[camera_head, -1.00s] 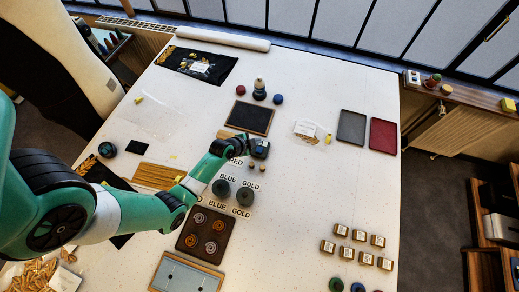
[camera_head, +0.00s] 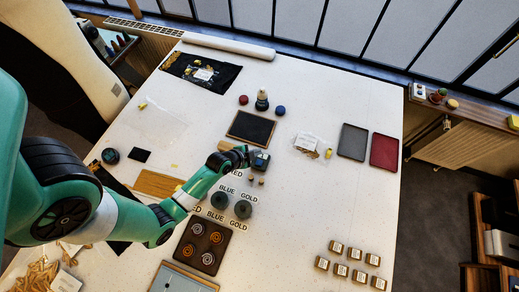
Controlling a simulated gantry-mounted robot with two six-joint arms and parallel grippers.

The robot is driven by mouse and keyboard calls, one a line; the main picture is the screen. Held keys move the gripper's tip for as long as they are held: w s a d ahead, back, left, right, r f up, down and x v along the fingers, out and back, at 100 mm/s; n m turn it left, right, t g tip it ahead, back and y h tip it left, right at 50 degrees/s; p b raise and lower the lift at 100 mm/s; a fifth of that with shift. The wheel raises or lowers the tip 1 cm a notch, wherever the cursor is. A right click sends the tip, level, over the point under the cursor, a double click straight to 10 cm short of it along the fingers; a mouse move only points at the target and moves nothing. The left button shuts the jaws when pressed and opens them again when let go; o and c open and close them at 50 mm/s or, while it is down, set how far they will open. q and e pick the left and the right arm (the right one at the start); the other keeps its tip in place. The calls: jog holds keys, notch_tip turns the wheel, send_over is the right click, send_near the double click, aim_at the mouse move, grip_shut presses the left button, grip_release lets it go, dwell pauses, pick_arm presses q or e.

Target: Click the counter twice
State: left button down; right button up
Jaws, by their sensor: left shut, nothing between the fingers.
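A small dark device with a bluish top, which looks like the counter (camera_head: 261,161), sits on the white table just below the dark framed pad. My left gripper (camera_head: 246,154) comes in from the left. Its fingers are shut and empty, at the upper left edge of the counter. I cannot tell whether the fingertips touch it or hover just above. The gripper hides part of the counter's left side. My right gripper is not in view.
The dark framed pad (camera_head: 250,128) lies just above the counter. Two dark round weights (camera_head: 232,204) and a brown tray with coils (camera_head: 203,245) lie below it. Grey (camera_head: 352,142) and red (camera_head: 384,152) trays lie at the right. The table's right middle is clear.

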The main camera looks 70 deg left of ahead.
aim_at(257, 164)
pick_arm(q)
notch_tip(257, 164, down, 8)
jog(key=b, duration=0.7)
jog(key=shift+f, duration=0.1)
dwell(1.5)
jog(key=shift+f+b, duration=0.3)
jog(key=shift+f, duration=0.05)
jog(key=shift+f+b, duration=0.45)
jog(key=shift+f, duration=0.05)
dwell(0.5)
jog(key=shift+r, duration=0.1)
jog(key=shift+r+p, duration=0.8)
jog(key=shift+p, duration=0.1)
notch_tip(257, 164, up, 5)
jog(key=p, duration=0.5)
jog(key=shift+r, duration=0.1)
